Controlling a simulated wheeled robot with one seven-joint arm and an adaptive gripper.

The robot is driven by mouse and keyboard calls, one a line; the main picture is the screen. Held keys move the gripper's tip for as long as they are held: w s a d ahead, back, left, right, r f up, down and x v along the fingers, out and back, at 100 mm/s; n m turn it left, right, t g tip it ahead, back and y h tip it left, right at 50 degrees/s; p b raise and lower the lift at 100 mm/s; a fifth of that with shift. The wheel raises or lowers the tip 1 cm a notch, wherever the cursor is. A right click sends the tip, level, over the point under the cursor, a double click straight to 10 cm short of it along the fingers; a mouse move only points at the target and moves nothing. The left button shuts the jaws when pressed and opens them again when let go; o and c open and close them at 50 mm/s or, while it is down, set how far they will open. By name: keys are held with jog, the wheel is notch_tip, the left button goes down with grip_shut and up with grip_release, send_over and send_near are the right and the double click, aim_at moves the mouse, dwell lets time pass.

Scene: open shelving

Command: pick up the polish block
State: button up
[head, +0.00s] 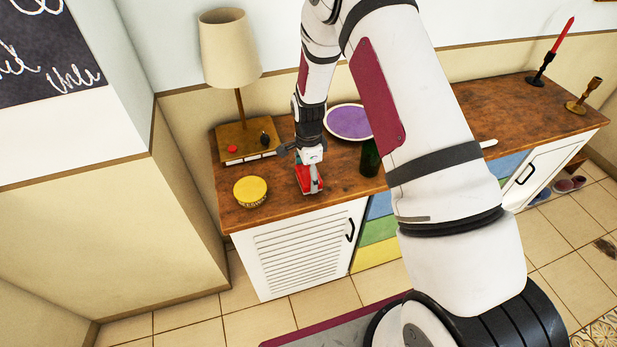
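A small red block with a pale part (305,181), which looks like the polish block, rests on the wooden cabinet top near its front edge. My gripper (311,172) is directly above it, pointing down, with its fingertips at or around the block. The gripper and wrist hide part of the block. The fingers are too small in the head view to tell whether they are shut on it.
A yellow round tin (250,191) stands to the left. A purple plate (349,122) and a dark green bottle (370,160) stand to the right. Candlesticks stand far right.

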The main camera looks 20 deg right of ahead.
dwell(0.3)
jog(key=shift+w+r, duration=0.1)
jog(key=shift+r, duration=0.8)
jog(key=shift+s+d+r+b, duration=0.1)
jog(key=shift+s+r+b, duration=0.15)
jog(key=shift+r, duration=0.25)
jog(key=shift+s+r+b, duration=0.15)
jog(key=shift+r+b, duration=0.05)
jog(key=shift+r, duration=0.25)
jog(key=s+d+r, duration=0.1)
jog(key=s+d, duration=0.3)
jog(key=s, duration=1.1)
jog(key=shift+r, duration=0.15)
